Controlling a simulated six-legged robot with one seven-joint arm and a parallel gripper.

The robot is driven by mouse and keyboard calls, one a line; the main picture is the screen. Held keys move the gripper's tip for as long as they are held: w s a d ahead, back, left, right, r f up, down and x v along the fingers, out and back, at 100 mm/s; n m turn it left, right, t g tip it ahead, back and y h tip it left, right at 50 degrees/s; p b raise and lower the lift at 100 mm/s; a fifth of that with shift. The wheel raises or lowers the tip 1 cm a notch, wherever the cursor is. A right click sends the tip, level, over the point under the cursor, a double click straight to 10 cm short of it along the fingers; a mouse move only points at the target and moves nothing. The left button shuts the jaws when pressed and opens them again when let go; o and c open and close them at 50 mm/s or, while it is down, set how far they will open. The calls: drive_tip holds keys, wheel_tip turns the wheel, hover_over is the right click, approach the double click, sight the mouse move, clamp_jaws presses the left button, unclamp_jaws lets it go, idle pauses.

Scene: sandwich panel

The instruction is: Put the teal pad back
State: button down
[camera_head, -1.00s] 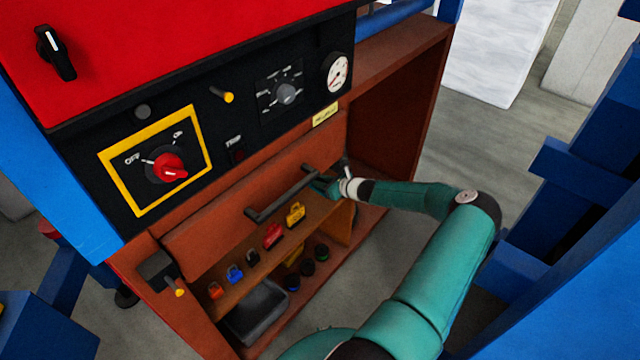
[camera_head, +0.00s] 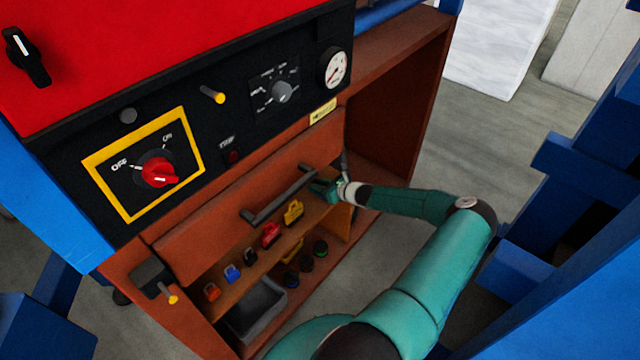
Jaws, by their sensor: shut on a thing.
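My gripper (camera_head: 325,189) is at the right end of a row of padlocks on the cabinet's upper shelf, just below the right end of the dark bar handle (camera_head: 280,195). It is shut, with a small teal shape at its tips that looks like the teal pad (camera_head: 317,187). The pad is hard to tell apart from my teal fingers, and I cannot tell whether it touches the shelf. To the left on the shelf (camera_head: 262,262) stand a yellow padlock (camera_head: 293,214), a red one (camera_head: 270,236) and several others.
The orange-brown flap (camera_head: 205,228) with the handle is just above the shelf opening. Below are a grey bin (camera_head: 256,308) and several dark round items (camera_head: 306,264). A red rotary switch (camera_head: 158,173) is on the panel above. Open floor (camera_head: 465,150) lies to the right.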

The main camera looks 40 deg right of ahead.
drive_tip(key=shift+f, duration=0.2)
drive_tip(key=c, duration=1.2)
unclamp_jaws()
drive_tip(key=shift+s+d+r, duration=0.1)
drive_tip(key=shift+s+r, duration=0.2)
drive_tip(key=shift+s, duration=0.15)
drive_tip(key=a+v, duration=0.1)
drive_tip(key=v, duration=1)
drive_tip(key=shift+d, duration=0.45)
